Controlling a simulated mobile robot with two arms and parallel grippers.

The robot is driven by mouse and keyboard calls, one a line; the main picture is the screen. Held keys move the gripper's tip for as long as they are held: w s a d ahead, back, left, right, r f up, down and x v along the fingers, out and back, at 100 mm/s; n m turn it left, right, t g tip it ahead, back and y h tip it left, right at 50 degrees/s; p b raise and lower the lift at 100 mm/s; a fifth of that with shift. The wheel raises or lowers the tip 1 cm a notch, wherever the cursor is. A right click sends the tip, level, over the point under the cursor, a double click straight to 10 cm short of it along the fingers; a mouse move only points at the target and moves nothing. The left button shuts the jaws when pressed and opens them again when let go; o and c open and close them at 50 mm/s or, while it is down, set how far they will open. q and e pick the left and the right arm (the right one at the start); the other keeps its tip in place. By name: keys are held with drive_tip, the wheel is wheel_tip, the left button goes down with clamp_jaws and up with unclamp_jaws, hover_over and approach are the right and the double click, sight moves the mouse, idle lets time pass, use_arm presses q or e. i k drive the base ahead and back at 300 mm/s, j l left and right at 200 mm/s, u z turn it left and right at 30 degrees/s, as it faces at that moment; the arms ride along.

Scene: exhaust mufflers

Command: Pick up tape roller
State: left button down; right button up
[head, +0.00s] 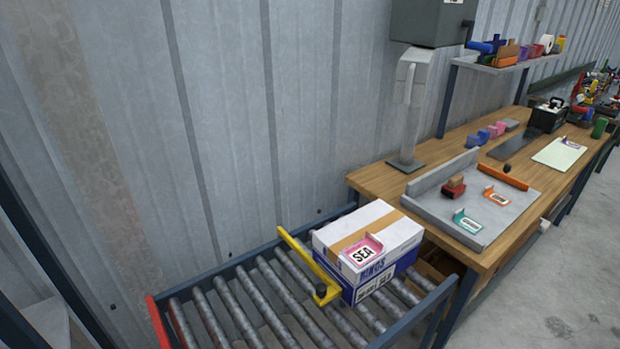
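I cannot surely pick out the tape roller. One candidate is a small red and brown block-like thing (453,187) on the grey board on the wooden bench. Another is a blue thing with a handle-like shape (486,46) at the left end of the raised shelf. Both are too small to identify. Neither of my grippers shows in the head view.
A white and blue carton (368,240), with a pink SEA stencil on top, stands on the roller conveyor (240,309) beside a yellow bar (309,266). The bench (380,182) also holds a grey board (515,206), a clipboard (557,155) and a grey post (409,115).

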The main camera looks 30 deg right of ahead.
sight(455, 187)
drive_tip(key=z, duration=1.3)
